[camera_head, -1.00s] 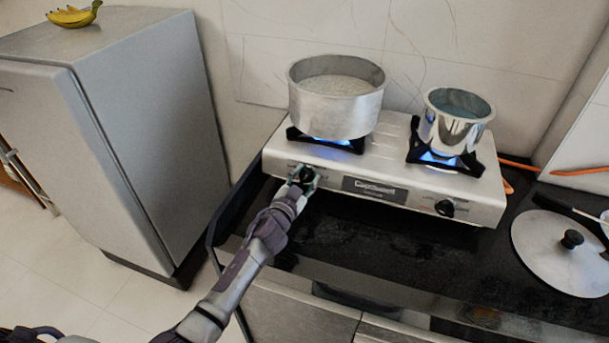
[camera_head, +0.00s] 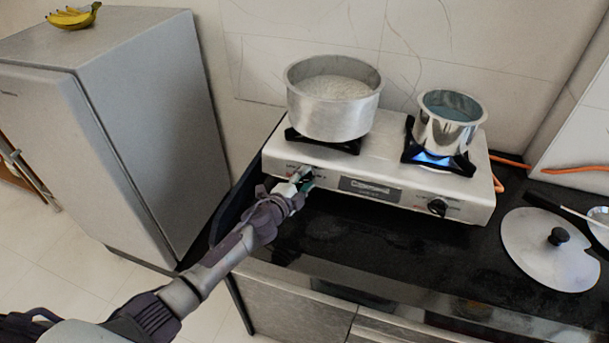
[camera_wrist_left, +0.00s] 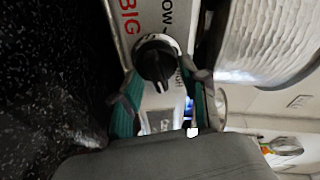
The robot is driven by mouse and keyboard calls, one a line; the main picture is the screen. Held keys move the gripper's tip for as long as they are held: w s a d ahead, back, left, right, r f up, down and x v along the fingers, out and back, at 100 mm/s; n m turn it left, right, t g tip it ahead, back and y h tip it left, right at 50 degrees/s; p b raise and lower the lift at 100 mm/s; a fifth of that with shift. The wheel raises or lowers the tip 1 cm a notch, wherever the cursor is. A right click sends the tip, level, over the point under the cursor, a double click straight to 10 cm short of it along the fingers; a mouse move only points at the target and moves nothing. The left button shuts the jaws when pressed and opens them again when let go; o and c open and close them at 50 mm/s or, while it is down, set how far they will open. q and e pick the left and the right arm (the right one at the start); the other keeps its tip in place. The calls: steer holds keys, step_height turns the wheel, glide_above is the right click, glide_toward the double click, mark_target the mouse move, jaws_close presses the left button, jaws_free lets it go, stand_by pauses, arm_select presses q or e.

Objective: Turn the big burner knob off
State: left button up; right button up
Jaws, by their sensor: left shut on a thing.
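The two-burner stove (camera_head: 410,190) stands on the black counter. The big burner knob is at the left of its front panel, mostly hidden by my left gripper (camera_head: 302,180) in the head view. In the left wrist view the black knob (camera_wrist_left: 155,62) sits between the teal fingers of my left gripper (camera_wrist_left: 163,88), beside the printed word "BIG". My left gripper is shut on this knob. No flame shows under the large pot (camera_head: 335,110) on the left burner. My right gripper is out of view.
The small pot (camera_head: 447,125) stands on the right burner over a blue flame (camera_head: 432,158). The other black knob (camera_head: 437,207) is at the panel's right. A round lid (camera_head: 535,262) lies on the counter at right. A grey fridge (camera_head: 150,130) stands at left.

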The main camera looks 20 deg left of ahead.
arm_select(q)
steer(key=shift+f+m+g+p, duration=0.1)
steer(key=shift+m+g+p, duration=0.35)
steer(key=shift+m, duration=0.85)
steer(key=shift+f, duration=0.1)
steer(key=o, duration=1.1)
steer(key=shift+o, duration=0.2)
steer(key=v, duration=1.2)
steer(key=shift+s+d, duration=0.1)
